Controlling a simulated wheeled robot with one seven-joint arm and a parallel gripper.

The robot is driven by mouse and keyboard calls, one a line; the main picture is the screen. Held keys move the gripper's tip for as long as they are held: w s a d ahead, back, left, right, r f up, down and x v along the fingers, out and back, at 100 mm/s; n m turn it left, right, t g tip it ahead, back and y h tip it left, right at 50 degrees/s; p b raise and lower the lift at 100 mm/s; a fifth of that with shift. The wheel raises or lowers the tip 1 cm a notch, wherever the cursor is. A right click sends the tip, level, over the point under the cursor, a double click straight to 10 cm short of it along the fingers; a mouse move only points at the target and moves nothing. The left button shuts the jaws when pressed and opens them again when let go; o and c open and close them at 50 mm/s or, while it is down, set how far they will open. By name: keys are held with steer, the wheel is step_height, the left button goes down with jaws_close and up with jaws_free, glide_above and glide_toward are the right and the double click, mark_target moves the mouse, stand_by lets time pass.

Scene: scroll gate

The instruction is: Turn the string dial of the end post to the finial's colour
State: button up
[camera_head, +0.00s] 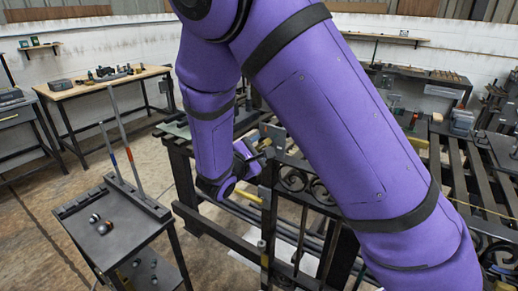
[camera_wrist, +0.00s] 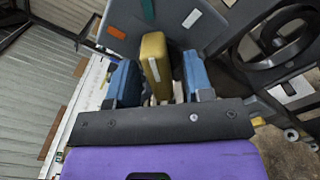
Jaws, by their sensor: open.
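In the wrist view, my gripper (camera_wrist: 159,66) has its two blue fingers apart, one on each side of a brass-yellow bar (camera_wrist: 153,50) with a white line along it. The bar looks like the pointer of the dial; narrow gaps show beside it. Beyond it is a dark grey plate (camera_wrist: 217,32) with a green, an orange (camera_wrist: 117,31) and a white (camera_wrist: 192,17) mark. The bar's tip lies between the orange and white marks. In the head view, my wrist reaches to the dark end post (camera_head: 268,185); my fingers and the dial are not clear there. I cannot make out the finial.
A dark scrollwork gate (camera_head: 295,178) lies on a slatted metal bench right of the post, partly behind my arm. A small dark cart (camera_head: 118,243) with balls and two upright rods stands at left. A wooden-topped table (camera_head: 100,82) is behind. Floor between is clear.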

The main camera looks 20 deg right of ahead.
jaws_close()
steer(key=shift+n, duration=0.4)
steer(key=n, duration=0.3)
steer(key=shift+n, duration=0.4)
steer(key=n, duration=0.4)
steer(key=shift+n, duration=0.3)
jaws_free()
steer(key=shift+s, duration=0.1)
